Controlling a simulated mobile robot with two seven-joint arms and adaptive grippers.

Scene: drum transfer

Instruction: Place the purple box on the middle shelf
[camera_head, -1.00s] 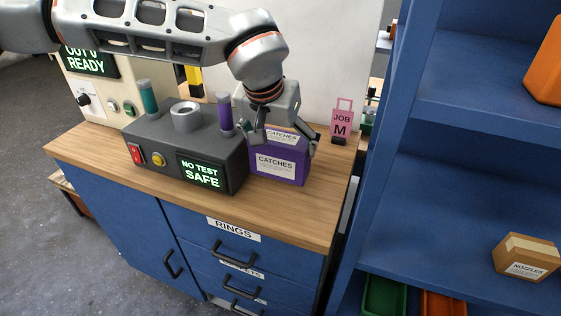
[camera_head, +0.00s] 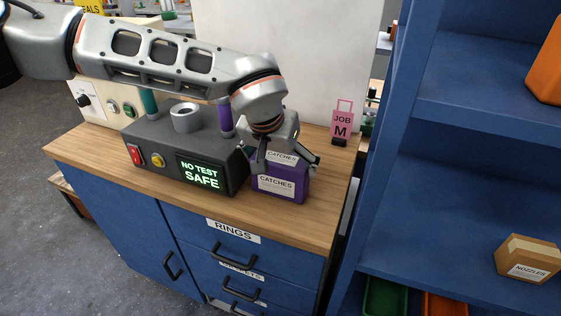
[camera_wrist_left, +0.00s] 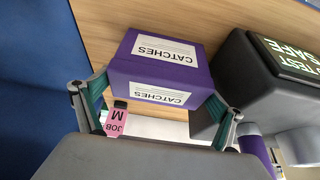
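The purple box (camera_head: 294,191), labelled CATCHES, is at the right part of the wooden counter, just right of the grey test unit. It also shows in the left wrist view (camera_wrist_left: 190,75). My left gripper (camera_head: 285,164) reaches down over it with one finger on each side. In the left wrist view both green-padded fingers of the gripper (camera_wrist_left: 150,100) press against the box's sides. I cannot tell whether the box's underside touches the counter. The blue shelf unit (camera_head: 398,200) stands at the right, with several levels. My right gripper is out of view.
The grey test unit (camera_head: 160,135) reads NO TEST SAFE and stands close beside the box. A pink JOB M tag (camera_head: 342,122) stands behind. A NOZZLES box (camera_head: 526,261) sits at the right of one shelf level; the left of that level is clear. An orange container (camera_head: 548,70) sits above.

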